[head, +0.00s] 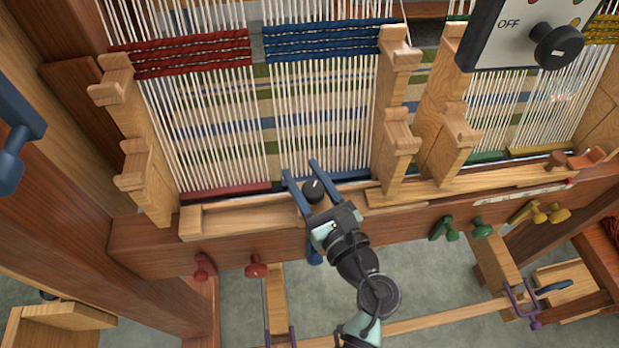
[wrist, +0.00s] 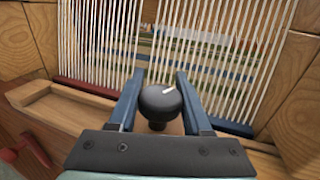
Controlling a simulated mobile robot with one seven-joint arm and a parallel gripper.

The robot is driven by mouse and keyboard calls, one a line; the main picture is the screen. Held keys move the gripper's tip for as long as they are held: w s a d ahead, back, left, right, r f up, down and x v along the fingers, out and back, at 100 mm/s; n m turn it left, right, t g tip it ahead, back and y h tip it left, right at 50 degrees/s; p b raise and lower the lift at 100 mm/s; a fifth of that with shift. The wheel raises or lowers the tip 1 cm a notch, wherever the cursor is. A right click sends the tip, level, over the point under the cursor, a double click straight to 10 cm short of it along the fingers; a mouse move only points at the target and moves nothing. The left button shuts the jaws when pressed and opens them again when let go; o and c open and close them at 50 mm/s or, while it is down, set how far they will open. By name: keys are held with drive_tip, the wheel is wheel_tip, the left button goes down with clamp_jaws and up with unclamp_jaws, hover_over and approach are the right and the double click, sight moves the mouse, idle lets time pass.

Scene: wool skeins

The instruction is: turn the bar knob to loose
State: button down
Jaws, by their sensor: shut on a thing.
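The bar knob is a round black knob (head: 313,190) with a short white mark on top, standing at the loom's front ledge below the blue warp bar. In the wrist view the knob (wrist: 158,104) sits between my two blue fingers, and its white mark lies towards the upper right. My gripper (head: 301,170) is shut on the knob, with the fingertips reaching past it. It also shows in the wrist view (wrist: 160,73). The knob's base is partly hidden, and no "loose" label is readable.
Warp threads with a red band (head: 190,55) and a blue band (head: 325,40) rise behind. Wooden posts (head: 397,110) stand to the right. A grey panel (head: 510,40) marked OFF has another black knob (head: 558,46). Red pegs (head: 255,266) and green pegs (head: 443,229) stick out along the front beam.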

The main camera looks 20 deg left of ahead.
drive_tip(key=n+g+y+b, duration=0.1)
drive_tip(key=g, duration=0.1)
drive_tip(key=n+g+y+b, duration=0.2)
drive_tip(key=n+g+b, duration=0.1)
drive_tip(key=shift+s+a+f+g, duration=0.15)
drive_tip(key=shift+s+f+g, duration=0.05)
drive_tip(key=shift+s+g, duration=0.1)
drive_tip(key=shift+s+a+r+n+g+y+b, duration=0.1)
drive_tip(key=shift+s+n+g+y+b, duration=0.05)
drive_tip(key=shift+n+g+b, duration=0.35)
drive_tip(key=shift+s+a+r+n+g+y+b, duration=0.15)
drive_tip(key=shift+n+g+b, duration=0.15)
drive_tip(key=shift+g+b, duration=0.3)
drive_tip(key=shift+d, duration=0.1)
drive_tip(key=shift+c, duration=1.8)
unclamp_jaws()
drive_tip(key=b+v, duration=0.1)
drive_tip(key=v, duration=1.2)
drive_tip(key=shift+b, duration=0.35)
drive_tip(key=shift+w, duration=0.1)
